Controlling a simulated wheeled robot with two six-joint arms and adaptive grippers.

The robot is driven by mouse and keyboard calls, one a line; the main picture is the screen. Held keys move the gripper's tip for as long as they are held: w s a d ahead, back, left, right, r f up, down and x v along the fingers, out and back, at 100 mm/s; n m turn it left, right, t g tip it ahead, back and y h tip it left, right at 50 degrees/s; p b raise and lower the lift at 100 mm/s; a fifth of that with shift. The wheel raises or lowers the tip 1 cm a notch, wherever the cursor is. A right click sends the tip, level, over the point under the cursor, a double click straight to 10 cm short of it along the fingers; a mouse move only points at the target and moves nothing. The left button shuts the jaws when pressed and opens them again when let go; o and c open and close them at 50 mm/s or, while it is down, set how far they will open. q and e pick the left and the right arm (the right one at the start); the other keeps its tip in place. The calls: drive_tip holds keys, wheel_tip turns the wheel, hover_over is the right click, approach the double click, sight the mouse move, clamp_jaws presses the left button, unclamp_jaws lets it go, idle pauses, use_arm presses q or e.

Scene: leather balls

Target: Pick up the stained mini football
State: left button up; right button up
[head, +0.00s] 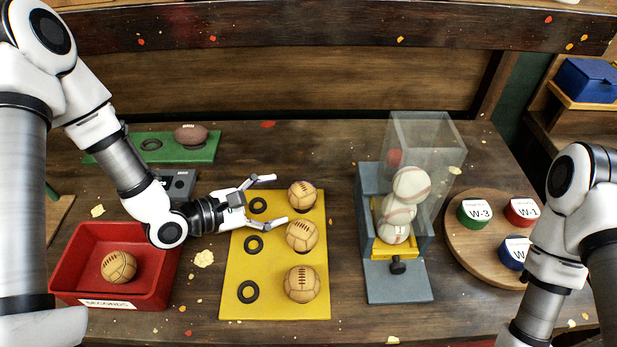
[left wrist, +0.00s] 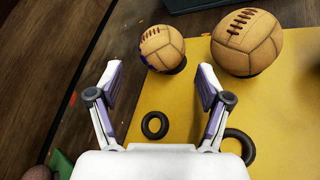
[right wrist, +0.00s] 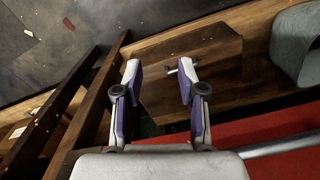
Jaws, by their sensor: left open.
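Three tan laced mini footballs stand in a column on the right side of a yellow board (head: 275,270): the far one (head: 302,194), the middle one (head: 301,235) and the near one (head: 301,284). In the left wrist view the far ball (left wrist: 162,47) shows a small bluish mark on its left edge; the middle ball (left wrist: 246,43) is beside it. My left gripper (head: 279,200) is open and empty, its fingers pointing at the far ball, short of it. My right gripper (right wrist: 160,75) is open and empty in its wrist view, away from the balls.
A red SECONDS tray (head: 68,262) at left holds another tan ball (head: 119,267). Empty black rings (head: 253,244) lie on the board's left side. A clear-walled dispenser (head: 428,150) with baseballs (head: 397,210) stands right of the board. A green board (head: 205,148) carries a brown ball (head: 191,134).

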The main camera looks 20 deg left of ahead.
sight(291, 197)
use_arm(q)
drive_tip(key=shift+w+d+f, duration=0.15)
drive_tip(key=shift+w+d, duration=0.15)
drive_tip(key=shift+d, duration=0.15)
drive_tip(key=p+x, duration=0.1)
drive_tip(key=x, duration=0.5)
drive_tip(key=shift+w+d+f, duration=0.15)
drive_tip(key=shift+f, duration=0.05)
drive_tip(key=c, duration=1)
